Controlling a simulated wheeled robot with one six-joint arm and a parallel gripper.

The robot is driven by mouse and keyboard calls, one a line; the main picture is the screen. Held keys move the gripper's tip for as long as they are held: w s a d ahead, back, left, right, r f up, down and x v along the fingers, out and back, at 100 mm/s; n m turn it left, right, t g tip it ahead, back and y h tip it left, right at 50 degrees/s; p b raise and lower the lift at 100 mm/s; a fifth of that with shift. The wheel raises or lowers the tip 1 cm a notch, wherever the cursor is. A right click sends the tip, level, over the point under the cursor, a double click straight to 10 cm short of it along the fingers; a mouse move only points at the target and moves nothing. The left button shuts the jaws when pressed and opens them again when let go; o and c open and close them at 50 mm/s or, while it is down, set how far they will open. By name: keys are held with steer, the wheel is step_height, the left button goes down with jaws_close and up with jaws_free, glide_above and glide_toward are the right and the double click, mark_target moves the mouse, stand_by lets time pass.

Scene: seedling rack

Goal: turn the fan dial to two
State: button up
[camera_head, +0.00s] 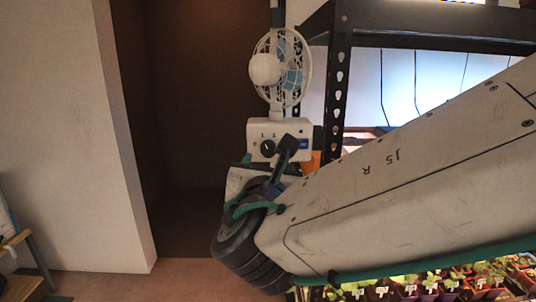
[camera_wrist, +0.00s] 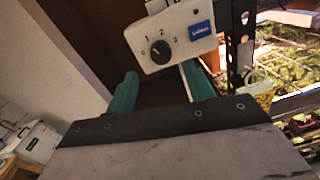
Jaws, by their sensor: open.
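The fan's white control box (camera_head: 281,127) sits below the small white fan (camera_head: 265,69) on the rack's post. A round black dial (camera_head: 267,148) is on its front, and the dial shows larger in the wrist view (camera_wrist: 161,52). Numbers 1, 2 and 3 are printed around it; which one its pointer faces is too small to tell surely. My gripper (camera_wrist: 160,70) is open and empty, its two teal fingers apart just below and either side of the dial. In the head view my wrist hides the box's lower part. I see no contact with the dial.
The black perforated rack post (camera_head: 339,85) stands just right of the fan. Seedling pots (camera_head: 410,288) line a lower shelf at right. A dark recess (camera_head: 195,110) lies open to the left. A white box (camera_wrist: 38,142) stands at lower left in the wrist view.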

mark_target(268, 152)
steer(key=w, duration=0.6)
steer(key=shift+d, duration=0.3)
steer(key=shift+s, duration=0.1)
steer(key=c, duration=1)
